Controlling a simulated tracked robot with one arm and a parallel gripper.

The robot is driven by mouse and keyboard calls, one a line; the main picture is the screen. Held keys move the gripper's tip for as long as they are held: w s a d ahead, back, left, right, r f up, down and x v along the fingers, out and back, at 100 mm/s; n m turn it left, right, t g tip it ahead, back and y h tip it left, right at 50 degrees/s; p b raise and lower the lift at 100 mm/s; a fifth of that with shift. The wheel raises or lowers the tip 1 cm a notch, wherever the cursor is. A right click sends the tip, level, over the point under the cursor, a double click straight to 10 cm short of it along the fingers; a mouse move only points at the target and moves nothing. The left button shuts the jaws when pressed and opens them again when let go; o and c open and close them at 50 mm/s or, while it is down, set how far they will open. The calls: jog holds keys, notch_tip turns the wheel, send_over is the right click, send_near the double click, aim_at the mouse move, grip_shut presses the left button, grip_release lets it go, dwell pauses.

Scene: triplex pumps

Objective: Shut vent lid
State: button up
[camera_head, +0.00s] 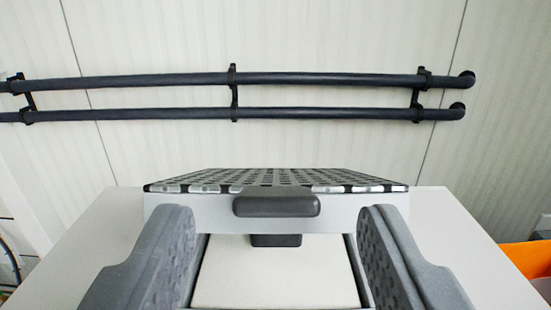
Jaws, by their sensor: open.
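The vent lid (277,177) is a dark perforated panel with a light grey front edge and a dark handle (276,202) at its middle. It stands tilted up from the top of a light grey cabinet (463,255), with a pale opening below its front edge. A second small dark block (275,240) shows under the handle. My gripper (278,250) is open, its two grey padded fingers apart on either side of the view, below and in front of the handle. Nothing is between the fingers close to the camera. The lid's hinge is hidden.
Two dark horizontal pipes (300,80) run along the pale panelled wall behind, held by brackets. An orange object (527,262) is at the right edge, and cables (10,262) hang at the left edge. The cabinet top is clear on both sides of the lid.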

aim_at(276, 182)
jog(key=shift+w, duration=1.35)
jog(key=shift+d, duration=0.1)
grip_shut()
